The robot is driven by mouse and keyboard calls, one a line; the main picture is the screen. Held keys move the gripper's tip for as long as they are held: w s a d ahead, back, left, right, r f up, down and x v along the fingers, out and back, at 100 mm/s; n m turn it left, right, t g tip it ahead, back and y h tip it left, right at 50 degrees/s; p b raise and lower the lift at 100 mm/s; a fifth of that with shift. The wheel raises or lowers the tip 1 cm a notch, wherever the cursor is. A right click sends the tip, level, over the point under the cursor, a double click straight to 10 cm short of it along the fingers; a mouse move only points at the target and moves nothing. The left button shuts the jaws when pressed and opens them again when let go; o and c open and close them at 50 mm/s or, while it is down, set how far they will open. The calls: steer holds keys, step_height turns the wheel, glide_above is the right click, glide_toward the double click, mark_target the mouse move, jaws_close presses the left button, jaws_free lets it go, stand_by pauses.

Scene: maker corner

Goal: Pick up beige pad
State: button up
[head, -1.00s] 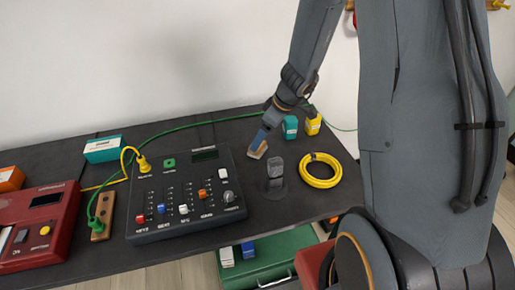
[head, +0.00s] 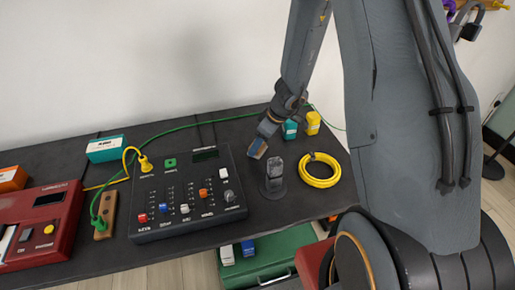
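My gripper (head: 258,149) points down over the dark table, between the control box and the black stand. Its tip is small in the head view and shows a blue face. A narrow beige-tan piece, which looks like the beige pad (head: 263,152), shows right at the tip. Most of the pad is hidden by the gripper. I cannot tell whether the fingers are closed on it or only around it, nor whether it touches the table.
A dark control box (head: 188,226) with coloured knobs stands to the left. A dark stand (head: 275,180) and a yellow cable coil (head: 320,170) are close on the right. Teal (head: 290,129) and yellow (head: 313,123) blocks stand behind. A green cable (head: 180,128) crosses the back.

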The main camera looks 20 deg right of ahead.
steer(key=shift+c, duration=0.5)
steer(key=shift+r, duration=0.4)
step_height(320, 180, up, 9)
steer(key=shift+r, duration=0.1)
steer(key=o, duration=0.4)
steer(key=shift+c, duration=1)
steer(key=shift+s, duration=0.1)
